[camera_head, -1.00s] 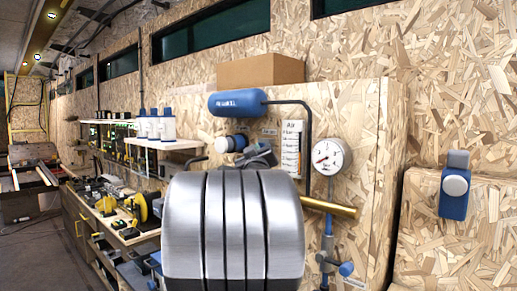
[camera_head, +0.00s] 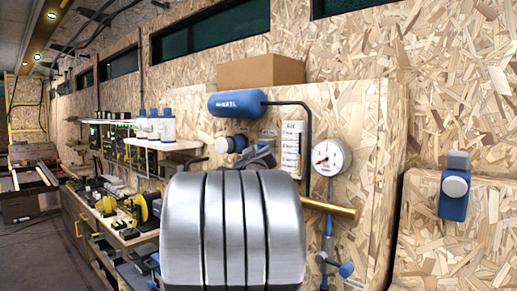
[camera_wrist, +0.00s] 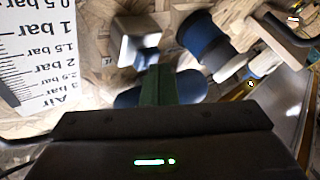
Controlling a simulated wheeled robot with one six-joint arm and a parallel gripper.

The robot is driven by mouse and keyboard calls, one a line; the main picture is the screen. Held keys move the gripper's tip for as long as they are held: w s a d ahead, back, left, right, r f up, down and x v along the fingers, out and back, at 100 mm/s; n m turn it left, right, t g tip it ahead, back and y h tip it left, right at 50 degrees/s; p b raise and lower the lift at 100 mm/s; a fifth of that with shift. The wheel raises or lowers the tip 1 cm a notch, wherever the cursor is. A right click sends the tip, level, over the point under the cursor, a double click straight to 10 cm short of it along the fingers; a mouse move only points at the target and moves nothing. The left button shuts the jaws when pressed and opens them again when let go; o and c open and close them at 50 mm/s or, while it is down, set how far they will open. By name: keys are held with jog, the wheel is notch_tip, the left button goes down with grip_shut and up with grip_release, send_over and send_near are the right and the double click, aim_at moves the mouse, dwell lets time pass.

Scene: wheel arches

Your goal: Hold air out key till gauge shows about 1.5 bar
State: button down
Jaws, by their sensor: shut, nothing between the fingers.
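The round white gauge (camera_head: 330,157) hangs on the board in the head view. Its red needle points to the lower left; its figures are too small to read. A blue and white knob (camera_head: 232,143) sits left of it, near the dark part of my gripper. In the wrist view my gripper (camera_wrist: 158,84) is shut and empty, with its narrow green fingertips in front of a blue rounded part (camera_wrist: 188,87). A white square-ended key (camera_wrist: 135,40) is just beyond the fingertips. A blue knob (camera_wrist: 205,38) is to the right. I cannot tell whether the fingertips touch anything.
A blue tank (camera_head: 237,103) with a black pipe is above. A pressure card (camera_head: 292,148) is beside the gauge; it shows upside down in the wrist view (camera_wrist: 35,55). A brass tube (camera_head: 330,208) is below the gauge. My metal arm link hides the lower board.

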jog(key=shift+s+a+p, duration=0.35)
jog(key=shift+s+a, duration=0.15)
jog(key=s+a+p, duration=0.3)
jog(key=shift+s+a, duration=0.25)
dwell(0.5)
jog(key=s+a+p, duration=0.2)
jog(key=shift+s+a, duration=0.35)
jog(key=shift+s, duration=0.05)
dwell(0.4)
